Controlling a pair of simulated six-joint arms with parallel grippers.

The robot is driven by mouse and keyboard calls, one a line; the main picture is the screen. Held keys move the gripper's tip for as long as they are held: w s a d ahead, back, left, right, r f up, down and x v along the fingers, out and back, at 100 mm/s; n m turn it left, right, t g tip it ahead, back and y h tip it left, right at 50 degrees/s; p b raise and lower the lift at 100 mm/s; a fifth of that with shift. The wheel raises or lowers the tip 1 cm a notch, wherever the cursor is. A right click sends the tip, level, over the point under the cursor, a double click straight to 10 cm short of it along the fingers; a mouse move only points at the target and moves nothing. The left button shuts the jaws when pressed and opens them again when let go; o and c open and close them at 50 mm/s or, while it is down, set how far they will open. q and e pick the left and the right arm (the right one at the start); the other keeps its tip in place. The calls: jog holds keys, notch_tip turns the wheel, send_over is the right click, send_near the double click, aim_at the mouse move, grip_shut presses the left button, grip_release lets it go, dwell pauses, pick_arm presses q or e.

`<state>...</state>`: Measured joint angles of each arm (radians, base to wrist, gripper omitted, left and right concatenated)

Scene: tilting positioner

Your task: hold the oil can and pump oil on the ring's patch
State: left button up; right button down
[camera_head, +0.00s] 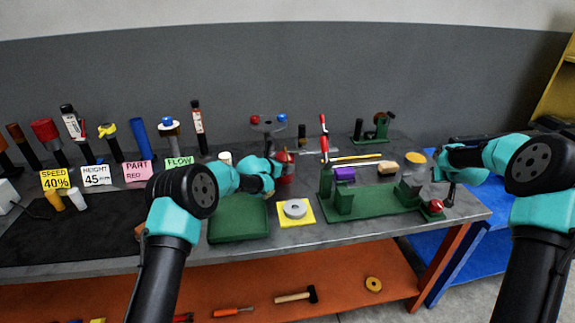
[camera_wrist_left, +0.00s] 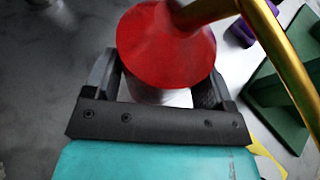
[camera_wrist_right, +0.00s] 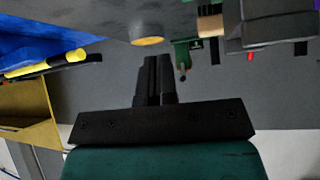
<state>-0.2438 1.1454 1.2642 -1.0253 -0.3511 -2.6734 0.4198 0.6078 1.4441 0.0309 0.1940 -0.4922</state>
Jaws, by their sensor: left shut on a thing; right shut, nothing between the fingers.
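In the head view the red can (camera_head: 286,168) is partly hidden by my left gripper (camera_head: 272,180). The grey ring (camera_head: 295,208) lies on a yellow square (camera_head: 284,221) on the bench, just right of the left gripper; its patch cannot be made out. My right gripper (camera_wrist_right: 154,62) is shut and empty; it also shows at the right in the head view (camera_head: 443,168).
A dark mat (camera_head: 70,235) is mostly clear.

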jog(key=w+a+r+y, duration=0.1)
jog(key=w+a+r, duration=0.75)
jog(key=a, duration=0.35)
notch_tip(320, 180, up, 10)
jog(key=n+h, duration=0.2)
jog(key=n, duration=0.5)
send_over(302, 141)
jog(key=shift+w+a, duration=0.1)
jog(key=shift+f, duration=4.4)
jog(key=shift+f, duration=0.1)
